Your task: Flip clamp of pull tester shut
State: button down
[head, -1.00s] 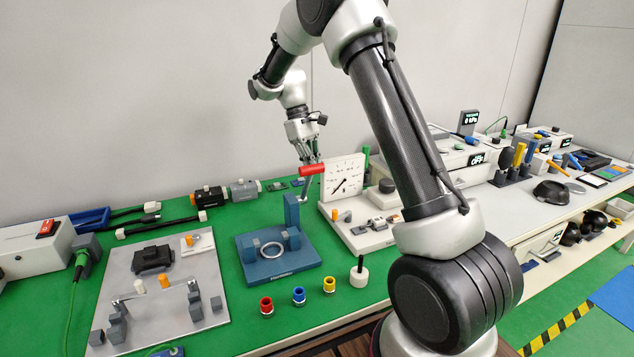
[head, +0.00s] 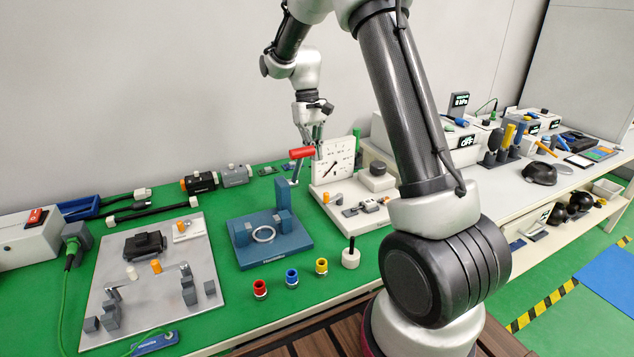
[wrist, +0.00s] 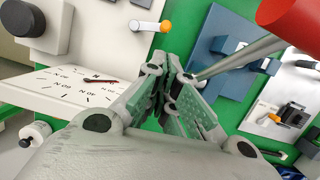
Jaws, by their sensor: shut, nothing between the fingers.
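A small lever with an orange end (head: 336,197) sits low on that base; in the wrist view the orange end (wrist: 165,27) points right from a pale arm. I cannot tell whether this clamp is open or shut. My gripper (head: 309,147) points down beside the dial plate's upper left, close to a red handle. In the wrist view my gripper (wrist: 172,85) has its fingers together and empty, with the dial face (wrist: 82,86) to the left.
The red handle (head: 302,153) on a grey lever rises from the blue fixture (head: 262,256), very near my fingers; its overlap leaves contact unclear. A grey plate (head: 165,305) with clamps lies left. Red, blue and yellow fittings (head: 292,278) stand in front.

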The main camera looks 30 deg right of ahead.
jog(key=x, duration=1)
jog(key=s+n, duration=0.1)
jog(key=n, duration=0.2)
jog(key=shift+s+a+h, duration=0.3)
jog(key=shift+s+a, duration=0.05)
jog(key=shift+s, duration=0.4)
